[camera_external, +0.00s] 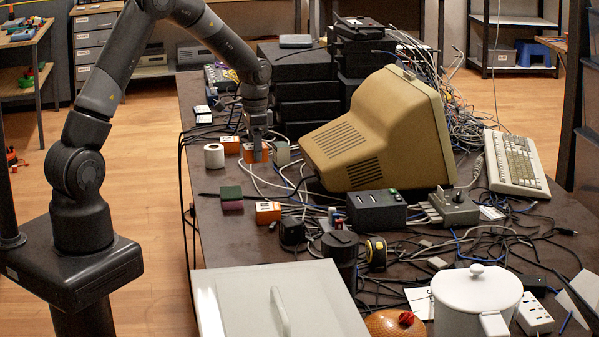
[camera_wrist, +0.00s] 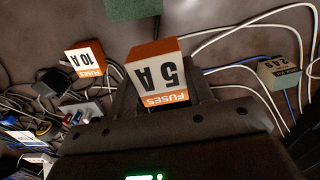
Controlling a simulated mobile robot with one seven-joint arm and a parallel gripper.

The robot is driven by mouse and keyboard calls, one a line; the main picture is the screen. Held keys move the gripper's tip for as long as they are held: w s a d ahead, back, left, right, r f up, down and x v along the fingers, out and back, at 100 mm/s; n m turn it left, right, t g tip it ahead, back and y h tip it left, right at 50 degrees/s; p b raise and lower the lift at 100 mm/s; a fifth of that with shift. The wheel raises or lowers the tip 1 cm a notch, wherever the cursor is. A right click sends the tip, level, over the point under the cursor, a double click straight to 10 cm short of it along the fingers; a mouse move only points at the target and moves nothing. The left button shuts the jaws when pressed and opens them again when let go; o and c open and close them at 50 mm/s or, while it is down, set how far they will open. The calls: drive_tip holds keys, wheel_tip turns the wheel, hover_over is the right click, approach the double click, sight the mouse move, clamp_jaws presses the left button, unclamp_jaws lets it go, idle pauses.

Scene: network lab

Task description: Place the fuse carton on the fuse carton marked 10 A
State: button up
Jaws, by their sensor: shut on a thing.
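My gripper (camera_external: 256,140) points down and is shut on an orange fuse carton (camera_external: 251,155). In the wrist view this carton (camera_wrist: 157,82) has a white label reading 5 A, upside down, and sits between my two fingers (camera_wrist: 160,92). Whether it touches the table is hard to tell. The fuse carton marked 10 A (camera_wrist: 86,60) lies to the left in the wrist view, apart from the held one, with its top clear. In the external view an orange and white carton (camera_external: 268,212), which looks like it, stands on the table nearer the camera.
A green block (camera_external: 231,193) lies near the 10 A carton. Another orange box (camera_external: 231,144) and a white roll (camera_external: 214,156) stand left of my gripper. A grey-green box (camera_external: 281,153) and a beige monitor (camera_external: 385,135) stand right. Cables cross the table.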

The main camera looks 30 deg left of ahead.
drive_tip(key=s+d+r, duration=0.2)
drive_tip(key=s+d, duration=0.7)
drive_tip(key=s+d+r, duration=0.2)
drive_tip(key=s+d, duration=0.7)
drive_tip(key=s, duration=0.1)
hover_over(268, 206)
drive_tip(key=shift+m, duration=0.4)
wheel_tip(268, 206, down, 7)
drive_tip(key=shift+r, duration=0.15)
drive_tip(key=shift+f, duration=1.95)
drive_tip(key=shift+f, duration=0.1)
drive_tip(key=o, duration=1)
drive_tip(key=shift+o, duration=0.2)
